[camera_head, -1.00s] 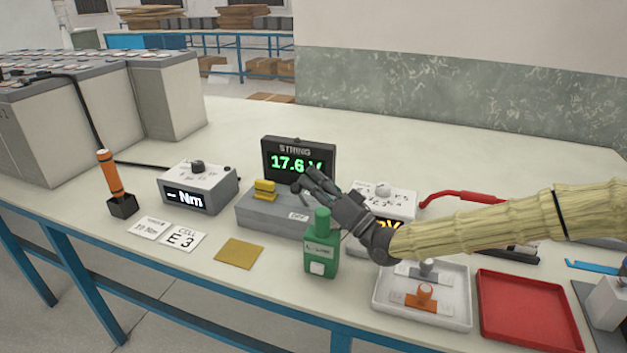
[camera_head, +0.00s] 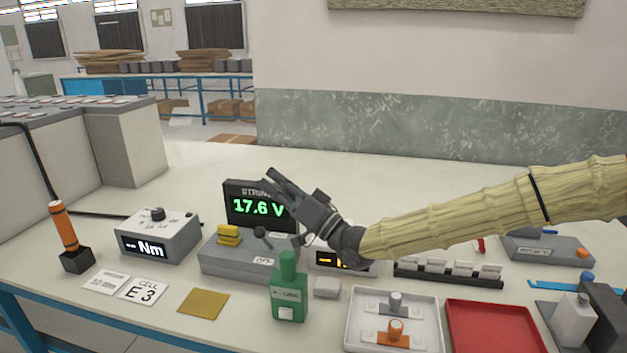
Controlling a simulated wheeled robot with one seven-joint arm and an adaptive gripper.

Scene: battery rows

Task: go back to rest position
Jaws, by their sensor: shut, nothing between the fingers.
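My gripper (camera_head: 272,179) is dark grey, at the end of my tan-sleeved arm that reaches in from the right. My wrist partly hides a meter (camera_head: 327,261) with an amber readout.
A green bottle (camera_head: 289,292) stands at the front edge. A white tray (camera_head: 352,338) and a red tray (camera_head: 490,309) lie to its right. Battery rows (camera_head: 128,140) are far left. The bench behind the display is clear.

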